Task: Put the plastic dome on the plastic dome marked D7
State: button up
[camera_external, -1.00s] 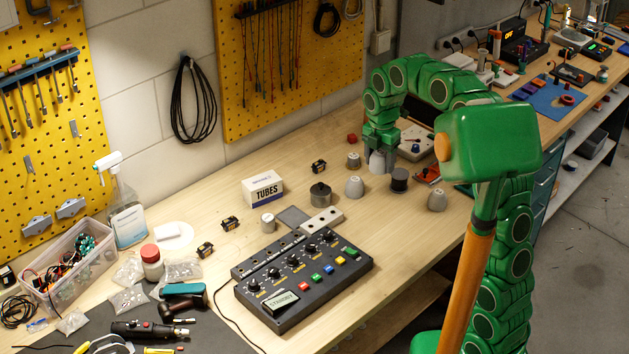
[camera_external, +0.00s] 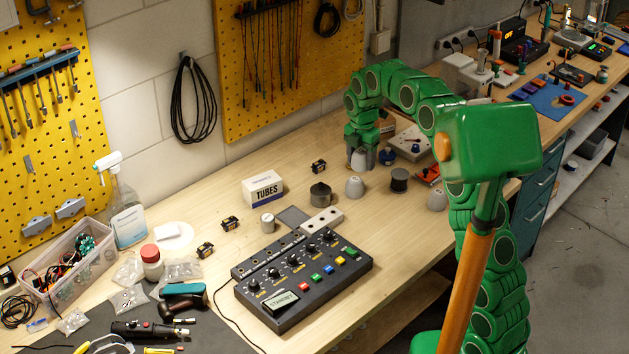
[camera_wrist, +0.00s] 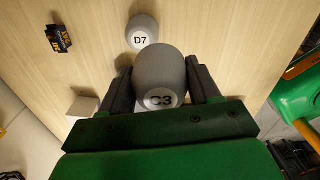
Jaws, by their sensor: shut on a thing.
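My gripper (camera_wrist: 162,92) is shut on a grey plastic dome (camera_wrist: 160,72), whose label seems to read C3. In the external view my gripper (camera_external: 361,150) points down with the held dome (camera_external: 359,163) between its fingers.
A small dark servo (camera_wrist: 58,38) lies left of D7, also seen externally (camera_external: 319,167). A TUBES box (camera_external: 263,188) stands farther left.

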aim_at(355, 179)
jog(key=shift+w+a+f, duration=0.35)
jog(key=shift+w+f, duration=0.3)
jog(key=shift+f, duration=0.25)
jog(key=shift+w+a+f, duration=0.3)
jog(key=shift+w+f, duration=0.35)
jog(key=shift+f, duration=1.7)
jog(key=shift+f, duration=0.15)
jog(key=o, duration=1)
jog(key=shift+o, duration=0.2)
notch_tip(355, 179, up, 12)
jog(key=shift+a, duration=0.15)
jog(key=shift+w, duration=0.1)
